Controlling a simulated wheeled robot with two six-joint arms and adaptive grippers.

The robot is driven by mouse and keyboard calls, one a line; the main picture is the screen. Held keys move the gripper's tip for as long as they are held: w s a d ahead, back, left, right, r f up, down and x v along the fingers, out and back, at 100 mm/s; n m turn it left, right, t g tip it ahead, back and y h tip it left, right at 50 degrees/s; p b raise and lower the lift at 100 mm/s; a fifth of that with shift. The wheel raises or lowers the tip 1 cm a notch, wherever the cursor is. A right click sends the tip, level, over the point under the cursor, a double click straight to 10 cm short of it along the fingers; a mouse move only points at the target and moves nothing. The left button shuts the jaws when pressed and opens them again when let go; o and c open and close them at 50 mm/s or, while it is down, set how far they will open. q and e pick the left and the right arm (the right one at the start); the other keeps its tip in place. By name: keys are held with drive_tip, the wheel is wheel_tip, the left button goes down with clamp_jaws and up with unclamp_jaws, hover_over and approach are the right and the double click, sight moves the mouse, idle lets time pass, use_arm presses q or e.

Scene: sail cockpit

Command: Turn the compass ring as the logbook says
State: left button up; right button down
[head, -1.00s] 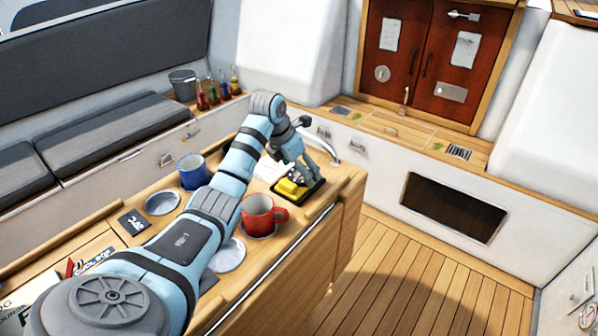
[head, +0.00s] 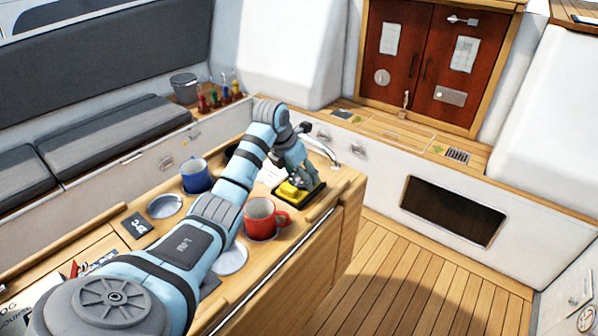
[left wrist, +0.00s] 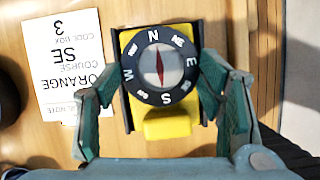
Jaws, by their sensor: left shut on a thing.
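The compass (left wrist: 167,124) has a yellow body in a dark tray and a black ring (left wrist: 153,35) with white letters. In the left wrist view, N is at the top, slightly left, E right, S bottom and W left; a red needle lies near vertical on the white dial. It is a small yellow block (head: 288,191) in the head view. My left gripper (left wrist: 160,72) is shut on the ring, one finger on each side. The logbook page (left wrist: 66,62) lies left of it, upside down, with "COURSE SE", "ORANGE" and "COOL BOX 3". My right gripper is out of view.
A red mug (head: 262,220) stands close to the compass on the counter, and a blue mug (head: 195,176) stands farther left. A curved metal rail (head: 325,152) rises behind the compass. The counter's edge is just right of it, with open floor (head: 400,265) beyond.

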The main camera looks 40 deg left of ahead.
use_arm(q)
drive_tip(key=n+p, duration=0.1)
drive_tip(key=n+y+p, duration=0.1)
drive_tip(key=shift+d+r+p, duration=0.2)
drive_tip(key=shift+p, duration=0.1)
drive_tip(key=shift+f+n+y+p, duration=0.15)
drive_tip(key=shift+n+y+p, duration=0.5)
drive_tip(key=shift+n, duration=0.75)
drive_tip(key=o, duration=1.1)
drive_tip(key=shift+o, duration=0.2)
drive_tip(key=shift+r, duration=0.25)
drive_tip(key=v, duration=0.7)
